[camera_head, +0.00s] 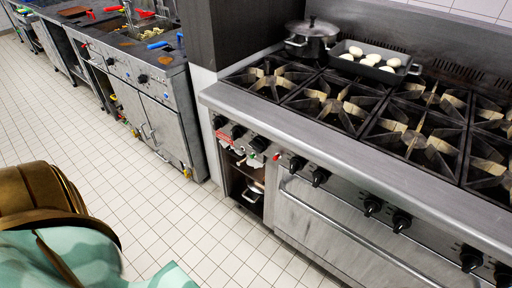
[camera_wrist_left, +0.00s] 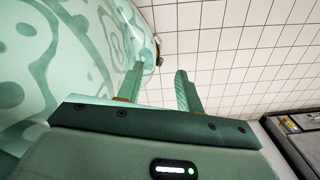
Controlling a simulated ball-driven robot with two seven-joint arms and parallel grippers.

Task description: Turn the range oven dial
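The steel range (camera_head: 345,160) stands at the right in the head view. Several black dials line its front panel, including a pair with one dial (camera_head: 372,205) beside another (camera_head: 401,220) above the oven door (camera_head: 335,220). Which one is the oven dial I cannot tell. A red light sits near the panel's left part. My left gripper (camera_wrist_left: 161,70) shows in the left wrist view with its two green fingers apart and nothing between them. The tiled floor lies beyond it, and no dial is near it. My right gripper is not in view.
A black pot (camera_head: 312,42) and a tray of white round items (camera_head: 378,72) stand on the burners. An open shelf (camera_head: 244,185) is under the range's left end. Another steel counter (camera_head: 160,105) stands farther left. The tiled floor (camera_head: 130,190) in front is clear.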

